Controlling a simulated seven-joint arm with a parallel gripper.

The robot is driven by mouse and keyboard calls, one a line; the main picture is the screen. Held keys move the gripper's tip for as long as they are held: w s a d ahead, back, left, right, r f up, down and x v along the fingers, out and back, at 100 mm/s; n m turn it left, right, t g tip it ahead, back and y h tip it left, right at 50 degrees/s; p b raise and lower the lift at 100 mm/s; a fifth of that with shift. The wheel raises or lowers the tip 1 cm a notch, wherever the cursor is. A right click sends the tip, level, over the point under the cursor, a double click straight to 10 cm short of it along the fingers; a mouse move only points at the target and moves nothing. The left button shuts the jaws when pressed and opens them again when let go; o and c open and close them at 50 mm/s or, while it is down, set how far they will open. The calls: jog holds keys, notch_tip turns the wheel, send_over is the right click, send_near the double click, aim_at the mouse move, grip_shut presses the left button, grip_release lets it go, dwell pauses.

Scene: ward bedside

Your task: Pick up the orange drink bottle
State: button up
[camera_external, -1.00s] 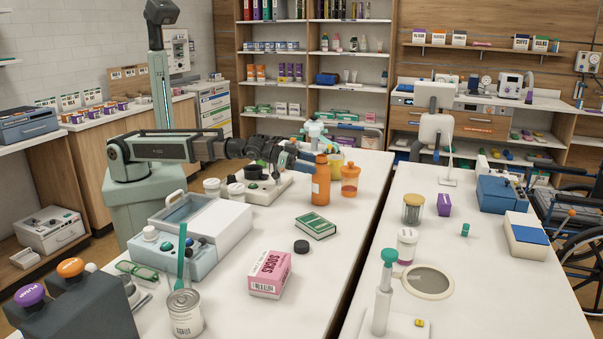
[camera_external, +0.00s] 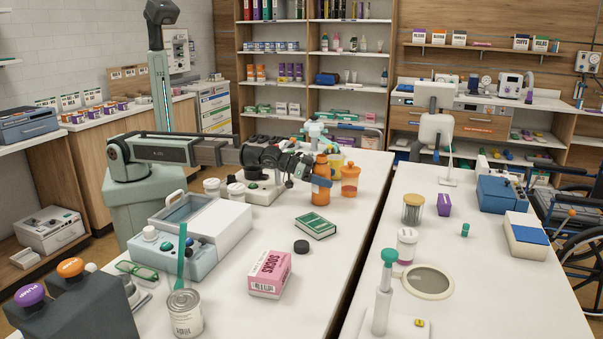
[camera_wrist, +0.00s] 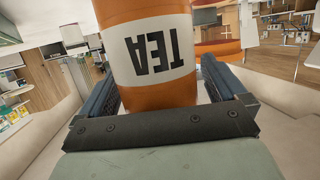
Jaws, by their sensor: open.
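The orange drink bottle (camera_external: 321,186) stands upright on the left white table, near its right edge. In the wrist view the bottle (camera_wrist: 152,45) is large and close, with a white label reading "TEA" upside down. My gripper (camera_external: 313,177) is open and level at the bottle, with one finger across its front in the external view. In the wrist view my gripper (camera_wrist: 160,90) has a finger on each side of the bottle, so the bottle is between them. I cannot tell whether either finger touches it.
An orange container (camera_external: 350,183) stands just right of the bottle, and a yellow cup (camera_external: 335,160) behind it. A gap separates the two tables.

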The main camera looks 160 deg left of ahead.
jog(key=shift+a, duration=0.1)
jog(key=shift+c, duration=0.2)
jog(key=c, duration=1.2)
